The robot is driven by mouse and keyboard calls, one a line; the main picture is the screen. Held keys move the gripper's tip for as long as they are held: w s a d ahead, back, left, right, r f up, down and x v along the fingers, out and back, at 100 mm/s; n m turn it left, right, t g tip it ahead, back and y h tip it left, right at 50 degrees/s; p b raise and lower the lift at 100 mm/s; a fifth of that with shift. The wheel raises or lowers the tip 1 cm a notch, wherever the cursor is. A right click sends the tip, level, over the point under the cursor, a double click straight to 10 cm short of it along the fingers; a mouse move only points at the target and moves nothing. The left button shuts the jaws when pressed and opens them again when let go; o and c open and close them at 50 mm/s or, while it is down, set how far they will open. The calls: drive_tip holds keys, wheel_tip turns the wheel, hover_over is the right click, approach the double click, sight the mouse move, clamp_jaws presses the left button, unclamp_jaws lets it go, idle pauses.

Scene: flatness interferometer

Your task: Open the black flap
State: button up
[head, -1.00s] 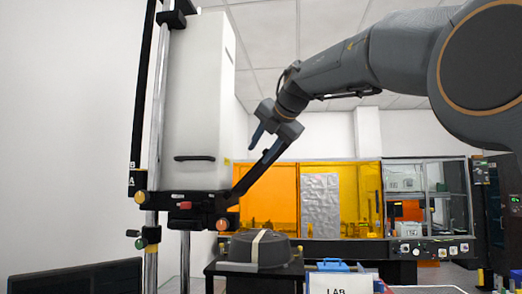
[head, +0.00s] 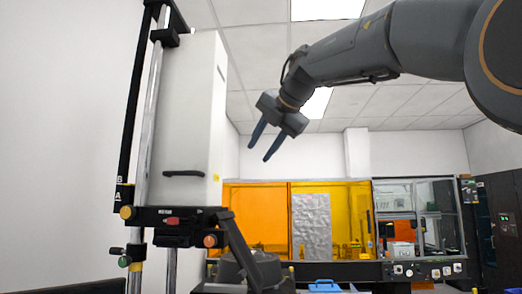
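The black flap (head: 242,250) is a narrow dark piece on the right end of the black carriage (head: 150,215), below the tall white housing (head: 185,110). Nothing shows between the fingers. The gripper is clear of the flap, with a wide gap between them.
A dark round unit (head: 229,268) stands behind the flap, partly hidden. Orange screens (head: 255,208) and a glass-fronted cabinet (head: 415,210) stand at the back. Open air surrounds my gripper.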

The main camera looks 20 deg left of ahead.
drive_tip(key=shift+c, duration=0.6)
drive_tip(key=m+t+y+b, duration=0.4)
drive_tip(key=m+y+b, duration=0.3)
drive_tip(key=m, duration=0.8)
hover_over(240, 271)
drive_tip(key=d, duration=0.3)
wheel_tip(240, 271, down, 29)
drive_tip(key=h, duration=0.1)
drive_tip(key=s+f+m+t+h+b, duration=0.1)
drive_tip(key=f+m+t+h, duration=0.1)
drive_tip(key=m, duration=0.1)
drive_tip(key=s+a+f+m+t+h+b, duration=0.1)
drive_tip(key=s+f+m+t+h+b, duration=0.1)
drive_tip(key=t, duration=0.1)
drive_tip(key=s+f+m+t+h+b, duration=0.1)
drive_tip(key=f+m+t+h+b, duration=0.1)
drive_tip(key=f+m+t, duration=0.1)
drive_tip(key=shift+s+a+m, duration=0.2)
drive_tip(key=shift+m, duration=0.1)
drive_tip(key=shift+h, duration=0.4)
drive_tip(key=shift+p+x, duration=1.45)
drive_tip(key=shift+x, duration=2.35)
